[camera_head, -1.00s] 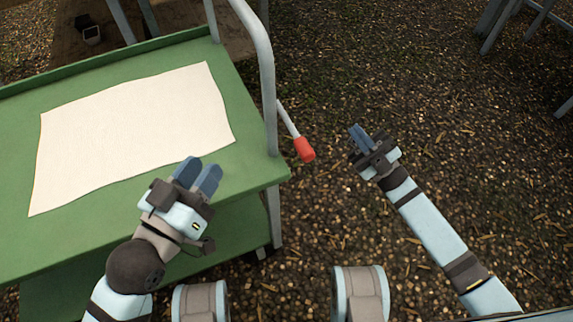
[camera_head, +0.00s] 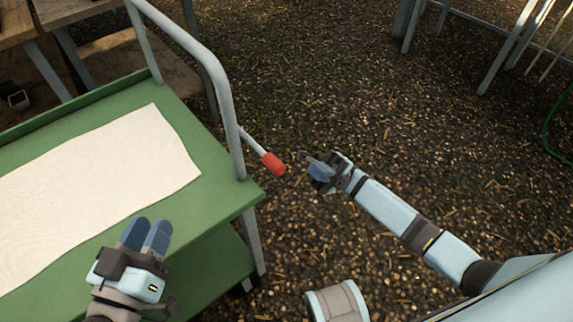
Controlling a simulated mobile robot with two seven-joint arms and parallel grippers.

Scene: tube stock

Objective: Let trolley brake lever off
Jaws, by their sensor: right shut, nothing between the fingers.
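The trolley (camera_head: 215,190) is green with a grey tubular handle (camera_head: 222,95) and fills the left of the head view. Its brake lever is a pale rod with a red grip (camera_head: 273,163), sticking out to the right past the handle post. My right gripper (camera_head: 312,166) is shut and empty, just to the right of the red grip, with a small gap showing between them. My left gripper (camera_head: 147,232) is over the front part of the trolley top; its two blue fingers lie close side by side, and whether they touch is unclear.
A cream cloth (camera_head: 100,180) lies on the trolley top. Wooden tables (camera_head: 90,15) stand at the back left, and grey metal legs (camera_head: 410,25) at the back right. A green hose (camera_head: 548,130) lies at the far right. The gravel between is clear.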

